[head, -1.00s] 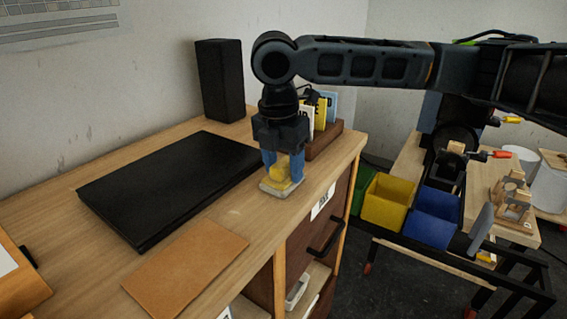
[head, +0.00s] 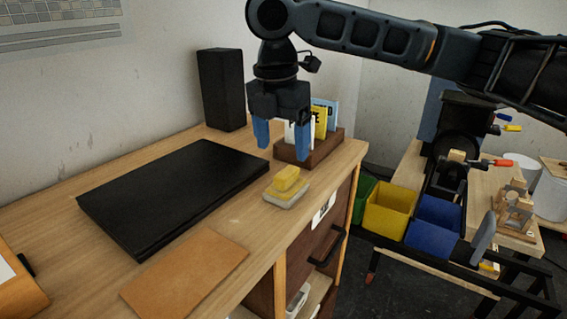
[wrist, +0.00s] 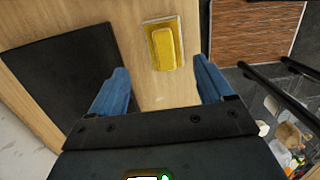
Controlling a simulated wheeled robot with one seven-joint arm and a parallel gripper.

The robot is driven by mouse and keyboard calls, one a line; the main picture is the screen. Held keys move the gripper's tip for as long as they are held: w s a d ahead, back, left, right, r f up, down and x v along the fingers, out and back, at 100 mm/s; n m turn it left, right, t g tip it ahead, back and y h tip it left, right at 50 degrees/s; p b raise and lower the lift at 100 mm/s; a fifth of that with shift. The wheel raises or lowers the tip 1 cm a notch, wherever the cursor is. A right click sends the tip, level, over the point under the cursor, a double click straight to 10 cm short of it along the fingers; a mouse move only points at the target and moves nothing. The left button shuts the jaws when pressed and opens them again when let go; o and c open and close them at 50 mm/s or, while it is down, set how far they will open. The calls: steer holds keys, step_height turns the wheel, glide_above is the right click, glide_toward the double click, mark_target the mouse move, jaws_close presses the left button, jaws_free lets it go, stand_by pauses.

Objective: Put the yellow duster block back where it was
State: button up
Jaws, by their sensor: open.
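The yellow duster block (head: 287,178) sits on a pale, flat base (head: 286,195) on the wooden desk, near its right edge. It also shows in the wrist view (wrist: 164,48), lying on the same pale base. My gripper (head: 279,138) is open and empty, with its blue fingers above and behind the block in the head view. In the wrist view the fingers (wrist: 160,88) are spread wide, and the block is beyond them, between their lines. Nothing touches the block except the base under it.
A black flat slab (head: 175,195) lies left of the block, and an orange-brown sheet (head: 186,272) lies in front. A wooden holder with cards (head: 310,148) and a black speaker-like box (head: 221,90) stand behind. Yellow (head: 390,208) and blue bins (head: 434,222) are off the desk at right.

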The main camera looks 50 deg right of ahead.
mark_target(280, 173)
steer(key=r, duration=0.4)
steer(key=shift+a+r, duration=0.25)
steer(key=shift+r, duration=0.05)
